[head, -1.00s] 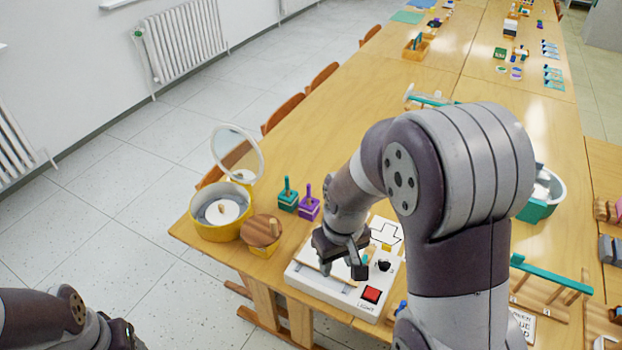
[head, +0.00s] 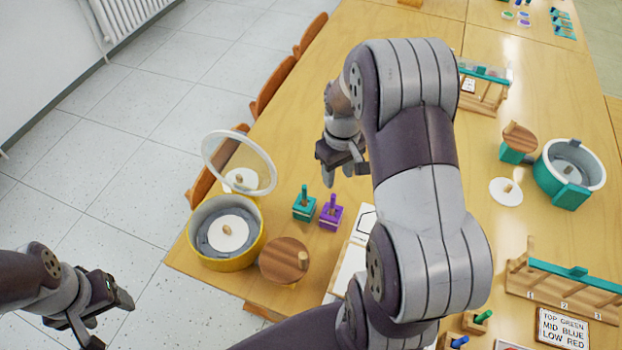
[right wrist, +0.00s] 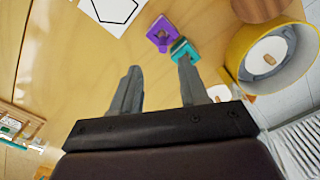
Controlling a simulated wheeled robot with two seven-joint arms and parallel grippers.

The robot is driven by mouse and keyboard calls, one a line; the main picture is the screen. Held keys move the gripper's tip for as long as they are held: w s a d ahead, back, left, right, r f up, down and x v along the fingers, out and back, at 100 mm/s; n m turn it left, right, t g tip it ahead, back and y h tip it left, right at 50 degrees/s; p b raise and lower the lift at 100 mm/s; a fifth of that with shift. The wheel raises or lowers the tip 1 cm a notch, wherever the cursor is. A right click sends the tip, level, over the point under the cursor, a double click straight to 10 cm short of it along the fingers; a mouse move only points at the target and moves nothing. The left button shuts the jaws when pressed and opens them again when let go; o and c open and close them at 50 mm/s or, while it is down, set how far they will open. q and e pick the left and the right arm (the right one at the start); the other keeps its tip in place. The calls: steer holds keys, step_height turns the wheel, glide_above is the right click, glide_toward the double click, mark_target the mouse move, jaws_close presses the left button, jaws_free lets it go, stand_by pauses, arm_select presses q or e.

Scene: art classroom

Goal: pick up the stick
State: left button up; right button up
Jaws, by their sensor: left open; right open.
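A teal stick (head: 304,191) stands upright in a small teal block (head: 304,209), and a purple stick (head: 333,201) stands in a purple block (head: 331,219) beside it. I cannot tell which stick is meant. Both blocks also show in the right wrist view, teal (right wrist: 184,51) and purple (right wrist: 160,34), beyond the fingertips. My right gripper (head: 338,176) is open and empty above the table, farther back than the blocks; its fingers (right wrist: 158,88) are apart. My left gripper (head: 100,318) is open over the floor at the lower left, away from the table.
A yellow round tub (head: 192,240) with a raised clear lid (head: 265,165) and a wooden disc (head: 285,262) stand near the blocks. A white panel (head: 345,275) is partly behind my right arm. A teal tub (head: 560,193) and wooden rack (head: 565,290) are at right. Chairs line the left edge.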

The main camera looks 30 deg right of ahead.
mark_target(333, 203)
steer(key=f, duration=1.2)
steer(key=shift+w+a+f+p, duration=0.1)
steer(key=shift+a+f+p, duration=0.1)
steer(key=shift+p, duration=0.2)
steer(key=shift+r, duration=0.1)
jaws_close()
